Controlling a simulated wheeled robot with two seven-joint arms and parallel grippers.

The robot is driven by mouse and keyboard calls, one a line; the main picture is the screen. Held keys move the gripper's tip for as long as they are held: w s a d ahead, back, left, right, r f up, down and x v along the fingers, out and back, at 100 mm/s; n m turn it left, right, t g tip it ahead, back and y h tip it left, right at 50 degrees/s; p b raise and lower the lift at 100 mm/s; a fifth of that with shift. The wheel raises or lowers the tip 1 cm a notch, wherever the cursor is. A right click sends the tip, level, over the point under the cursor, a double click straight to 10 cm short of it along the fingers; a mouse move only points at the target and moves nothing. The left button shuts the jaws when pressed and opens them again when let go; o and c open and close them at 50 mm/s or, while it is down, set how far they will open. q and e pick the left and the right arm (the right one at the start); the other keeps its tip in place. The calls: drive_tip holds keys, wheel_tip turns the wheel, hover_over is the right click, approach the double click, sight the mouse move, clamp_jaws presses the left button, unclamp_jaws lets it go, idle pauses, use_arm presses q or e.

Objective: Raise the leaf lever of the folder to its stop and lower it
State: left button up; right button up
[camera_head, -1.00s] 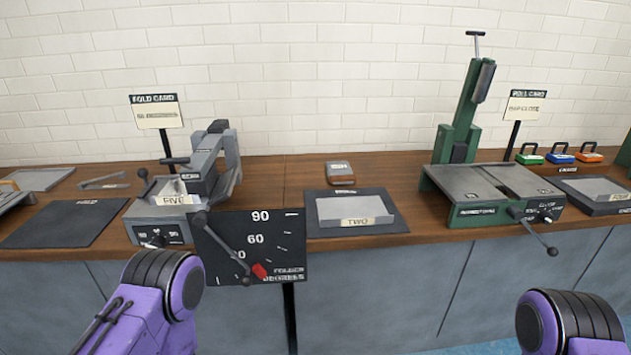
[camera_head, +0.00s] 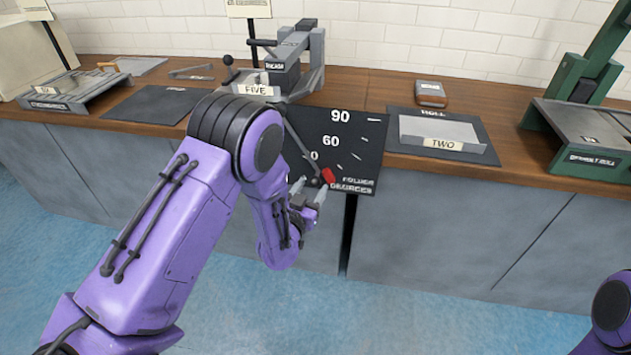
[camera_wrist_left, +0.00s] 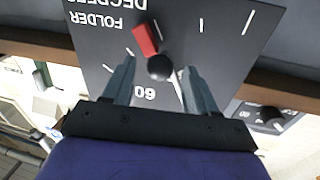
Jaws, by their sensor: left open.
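The folder's dial plate (camera_head: 355,150) is a black panel with 0, 60 and 90 marks, hanging at the bench front. Its lever (camera_head: 303,150) slants down to a dark ball knob, low near the 0 mark and the red marker (camera_head: 328,176). My left gripper (camera_head: 310,190) is open at the knob. In the left wrist view the knob (camera_wrist_left: 160,67) sits between the open fingers of my left gripper (camera_wrist_left: 160,80), with a gap on both sides. The folder body (camera_head: 295,65) stands behind on the bench, partly hidden by my arm. My right gripper is out of view.
A tray labelled TWO (camera_head: 440,135) lies right of the dial. A green machine (camera_head: 590,85) stands at the right. A black mat (camera_head: 150,102) and a grey machine (camera_head: 70,90) are at the left. The floor in front is clear.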

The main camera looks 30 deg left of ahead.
use_arm(q)
drive_tip(key=w, duration=0.3)
drive_tip(key=shift+w+a, duration=0.15)
drive_tip(key=shift+w, duration=0.05)
clamp_jaws()
drive_tip(key=shift+s+a+f+m, duration=0.15)
drive_tip(key=shift+a+f+m, duration=0.3)
drive_tip(key=shift+a, duration=0.1)
drive_tip(key=s+a+f+m+g+b, duration=0.1)
drive_tip(key=s+a+f+m+b, duration=0.1)
drive_tip(key=a+m, duration=0.3)
drive_tip(key=shift+a, duration=1.95)
drive_tip(key=shift+s+y, duration=0.15)
drive_tip(key=shift+y, duration=0.15)
